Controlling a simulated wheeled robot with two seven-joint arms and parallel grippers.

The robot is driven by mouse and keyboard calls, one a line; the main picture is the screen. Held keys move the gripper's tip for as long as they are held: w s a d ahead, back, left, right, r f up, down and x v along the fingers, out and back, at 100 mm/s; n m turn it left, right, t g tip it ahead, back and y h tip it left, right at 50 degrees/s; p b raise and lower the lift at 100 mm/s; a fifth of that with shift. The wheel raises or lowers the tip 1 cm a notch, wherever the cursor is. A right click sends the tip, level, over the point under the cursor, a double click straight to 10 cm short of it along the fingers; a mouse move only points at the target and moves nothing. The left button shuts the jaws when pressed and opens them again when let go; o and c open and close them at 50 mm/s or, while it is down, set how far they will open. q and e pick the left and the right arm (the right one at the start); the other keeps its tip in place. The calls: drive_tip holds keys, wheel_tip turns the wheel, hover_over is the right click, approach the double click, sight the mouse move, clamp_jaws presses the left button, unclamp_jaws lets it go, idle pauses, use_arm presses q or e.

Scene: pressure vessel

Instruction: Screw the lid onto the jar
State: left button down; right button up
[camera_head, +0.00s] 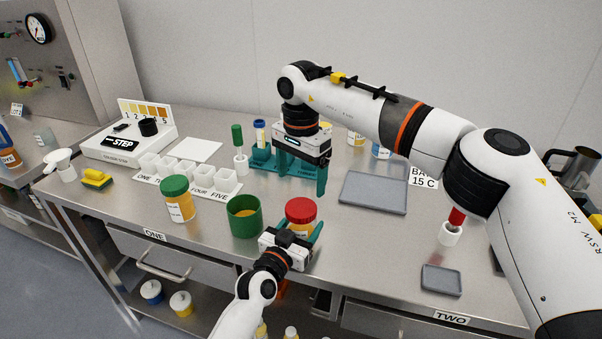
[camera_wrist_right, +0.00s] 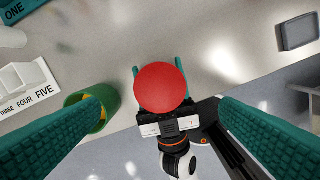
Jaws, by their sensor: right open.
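The jar (camera_head: 299,228) stands near the table's front edge with the red lid (camera_head: 300,210) on top. In the right wrist view the round red lid (camera_wrist_right: 162,88) hides the jar below it. I cannot tell how tightly the lid sits. My left gripper (camera_head: 300,235) reaches in from the front, its teal fingers on either side of the jar, apparently shut on its body. My right gripper (camera_head: 302,178) is open and empty, above and behind the jar. In the right wrist view its fingers (camera_wrist_right: 160,105) are spread wide on both sides of the lid.
An open green container (camera_head: 244,224) and a green-lidded jar (camera_head: 177,205) stand left of the jar. A teal rack (camera_head: 262,158) and white cups (camera_head: 201,177) are behind. A grey tray (camera_head: 374,192) lies right. The table between jar and small tray (camera_head: 441,280) is clear.

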sight(301, 207)
drive_tip(key=shift+f, duration=4)
drive_tip(key=shift+c, duration=0.5)
drive_tip(key=c, duration=1)
drive_tip(key=m, duration=0.7)
drive_tip(key=shift+c, duration=0.2)
drive_tip(key=m, duration=1.2)
drive_tip(key=shift+m, duration=0.3)
drive_tip(key=m, duration=0.6)
drive_tip(key=o, duration=1.2)
